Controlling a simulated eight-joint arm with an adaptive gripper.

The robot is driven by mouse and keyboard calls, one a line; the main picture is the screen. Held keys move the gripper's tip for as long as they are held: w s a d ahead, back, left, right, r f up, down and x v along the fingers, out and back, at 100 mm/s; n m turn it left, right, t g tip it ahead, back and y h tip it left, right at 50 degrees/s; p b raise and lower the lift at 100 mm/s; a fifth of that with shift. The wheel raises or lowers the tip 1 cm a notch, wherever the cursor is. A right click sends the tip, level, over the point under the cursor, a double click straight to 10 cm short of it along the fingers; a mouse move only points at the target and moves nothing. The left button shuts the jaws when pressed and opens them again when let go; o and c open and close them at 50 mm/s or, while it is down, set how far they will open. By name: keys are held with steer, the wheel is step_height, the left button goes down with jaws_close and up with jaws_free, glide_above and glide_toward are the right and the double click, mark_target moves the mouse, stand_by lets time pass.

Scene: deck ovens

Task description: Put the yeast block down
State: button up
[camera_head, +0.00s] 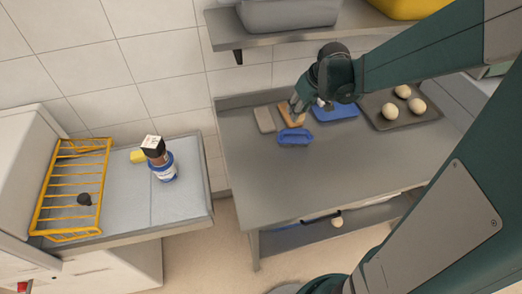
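My gripper (298,108) is low over the back of the grey metal worktable (290,175), seen from above and partly hidden by its own dark wrist. A tan block (289,114) lies at its fingertips, at or just above the table top; it may be the yeast block. I cannot tell whether the fingers are closed on it or only beside it. A greyish-beige block (264,119) lies flat on the table just left of it, apart from my gripper.
A blue tray-like item (294,137) lies in front of the tan block, and another blue piece (335,112) is to the right. A dark tray (400,122) holds dough balls. The shelf (290,36) overhangs behind. The table's front middle is clear.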

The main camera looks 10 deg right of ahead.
steer(key=a+n, duration=0.2)
steer(key=a, duration=1.2)
steer(key=shift+y, duration=0.4)
steer(key=shift+w+a+f, duration=0.1)
steer(key=shift+w+f, duration=0.05)
steer(key=shift+f, duration=1.1)
steer(key=shift+w+f, duration=0.1)
steer(key=shift+f, duration=1.15)
steer(key=shift+f, duration=0.1)
steer(key=shift+f+b, duration=0.35)
steer(key=shift+f, duration=2.5)
steer(key=shift+f, duration=0.1)
steer(key=shift+f, duration=2)
steer(key=shift+f+b, duration=0.15)
steer(key=shift+b, duration=0.2)
